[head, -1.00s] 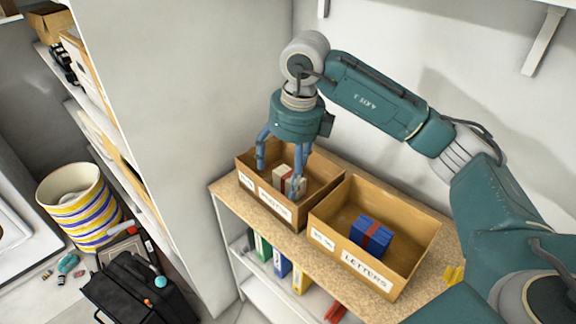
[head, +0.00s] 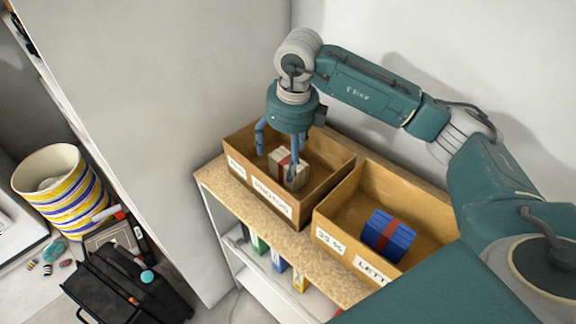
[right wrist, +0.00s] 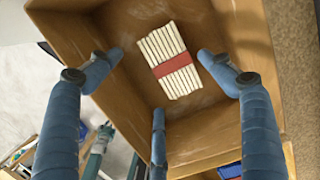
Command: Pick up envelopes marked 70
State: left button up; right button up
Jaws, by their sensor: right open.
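A blue bundle with a red band (head: 380,236) lies in the right box (head: 336,238), labelled with letters. My left gripper is not in view.
Both boxes stand side by side on a cork-topped shelf (head: 232,200) against the wall, with coloured binders (head: 279,262) below. A tall white panel rises at the left. A striped basket (head: 62,190) and a black bag (head: 125,285) are beyond it.

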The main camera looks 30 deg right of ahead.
aim_at(286, 162)
jog(key=shift+f, duration=0.3)
jog(key=f+p, duration=0.1)
jog(key=f, duration=0.2)
jog(key=f+p, duration=0.1)
jog(key=f, duration=0.1)
jog(key=shift+w+d+p, duration=0.3)
jog(key=shift+w+p, duration=0.05)
jog(key=shift+f, duration=0.35)
jog(key=c, duration=1.3)
